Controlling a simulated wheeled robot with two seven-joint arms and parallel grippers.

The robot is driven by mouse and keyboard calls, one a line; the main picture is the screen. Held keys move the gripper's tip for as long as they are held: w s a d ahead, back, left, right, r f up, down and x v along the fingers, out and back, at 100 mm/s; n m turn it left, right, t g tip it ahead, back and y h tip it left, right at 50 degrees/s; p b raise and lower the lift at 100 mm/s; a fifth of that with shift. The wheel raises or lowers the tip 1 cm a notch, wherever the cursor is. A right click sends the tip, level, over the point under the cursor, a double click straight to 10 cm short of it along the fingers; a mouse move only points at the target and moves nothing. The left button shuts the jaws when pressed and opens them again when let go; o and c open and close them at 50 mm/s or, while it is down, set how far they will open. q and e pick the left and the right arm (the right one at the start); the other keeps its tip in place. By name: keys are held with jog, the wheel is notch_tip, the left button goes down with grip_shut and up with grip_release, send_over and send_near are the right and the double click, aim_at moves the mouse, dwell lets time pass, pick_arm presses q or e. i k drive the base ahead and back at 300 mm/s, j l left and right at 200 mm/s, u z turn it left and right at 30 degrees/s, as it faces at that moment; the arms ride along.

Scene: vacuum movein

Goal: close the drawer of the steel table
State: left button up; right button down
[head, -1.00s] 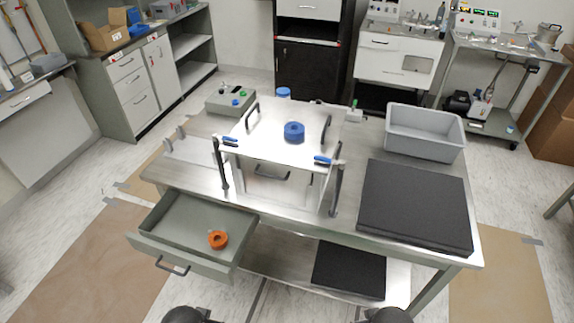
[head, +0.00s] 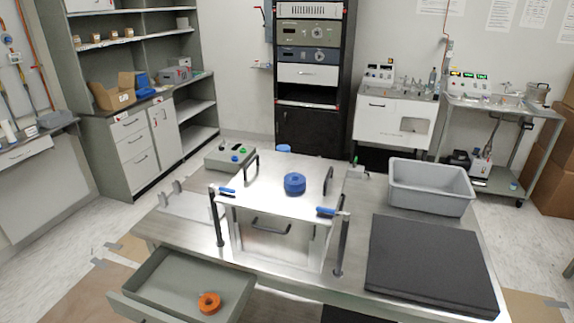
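The steel table (head: 340,296) stands in front of me in the head view. Its drawer (head: 160,277) is pulled out at the table's front left and juts toward me. An orange ring-shaped roll (head: 209,302) lies inside the drawer near its right front. The lower front of the drawer is cut off by the bottom edge of the view, and its handle is not visible. Neither of my grippers shows in this view.
A steel box (head: 275,215) with blue-handled clamps and a blue roll (head: 294,184) on its lid stands mid-table. A grey bin (head: 430,190) and a black slab (head: 430,265) are at right. A grey control box (head: 230,157) sits behind.

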aim_at(166, 288)
jog(key=u, duration=1.05)
